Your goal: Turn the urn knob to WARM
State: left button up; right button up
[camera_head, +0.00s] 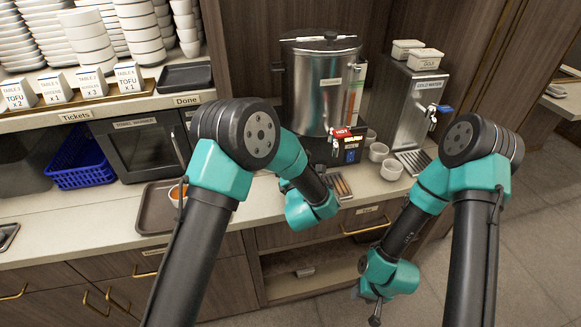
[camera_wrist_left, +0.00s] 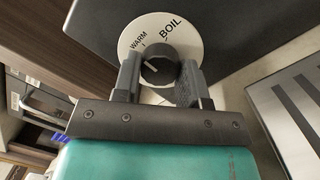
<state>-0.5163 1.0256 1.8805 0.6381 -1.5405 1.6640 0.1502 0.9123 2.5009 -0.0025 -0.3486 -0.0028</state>
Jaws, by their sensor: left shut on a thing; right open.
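The steel urn (camera_head: 325,90) stands on the counter at the back, with a dark base partly hidden by my left arm. In the left wrist view the dark round urn knob (camera_wrist_left: 160,64) sits on a white dial (camera_wrist_left: 186,24) marked WARM and BOIL. My right gripper (camera_head: 375,317) hangs low in front of the drawers, open and empty.
A cold water dispenser (camera_head: 410,100) stands right of the urn, with small white cups (camera_head: 391,169) between them. A brown tray (camera_head: 155,212) with an orange-filled bowl lies left of my left arm. A blue basket (camera_head: 80,165) is further left.

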pick_arm(q)
jog(key=o, duration=0.9)
jog(key=shift+o, duration=0.2)
jog(key=shift+s, duration=0.1)
jog(key=v, duration=1.7)
jog(key=shift+s+d, duration=0.1)
